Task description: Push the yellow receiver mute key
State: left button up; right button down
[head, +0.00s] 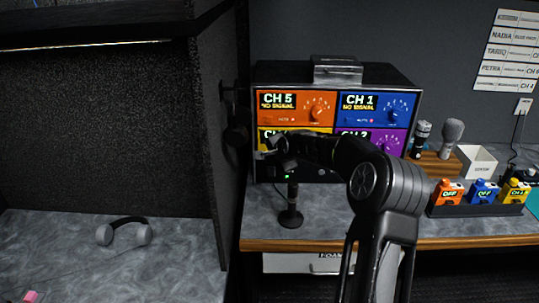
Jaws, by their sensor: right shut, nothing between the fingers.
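The receiver rack (335,75) stands on the desk with several coloured panels. An orange one reads CH 5 and a blue one reads CH 1, both with NO SIGNAL. The yellow receiver (264,133) is at the lower left, under the orange one, and a purple one (398,133) is to its right. My right gripper (264,149) is shut and empty in front of the yellow receiver's lower part. The gripper and forearm hide most of that panel, including its mute key. I cannot tell whether the fingertips touch it. My left gripper is out of view.
A small stand (291,212) is on the desk below my gripper. Two microphones (452,135), a white box (475,163) and coloured packs in a dark tray (470,210) are at right. A dark partition (210,130) is close on the left. Headphones (125,232) lie beyond it.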

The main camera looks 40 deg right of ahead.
jog(key=shift+w, duration=0.1)
dwell(0.4)
jog(key=shift+w+d, duration=0.25)
jog(key=shift+d, duration=0.1)
dwell(0.5)
jog(key=shift+s+a+b, duration=0.35)
jog(key=shift+s+b, duration=0.05)
jog(key=shift+b, duration=0.15)
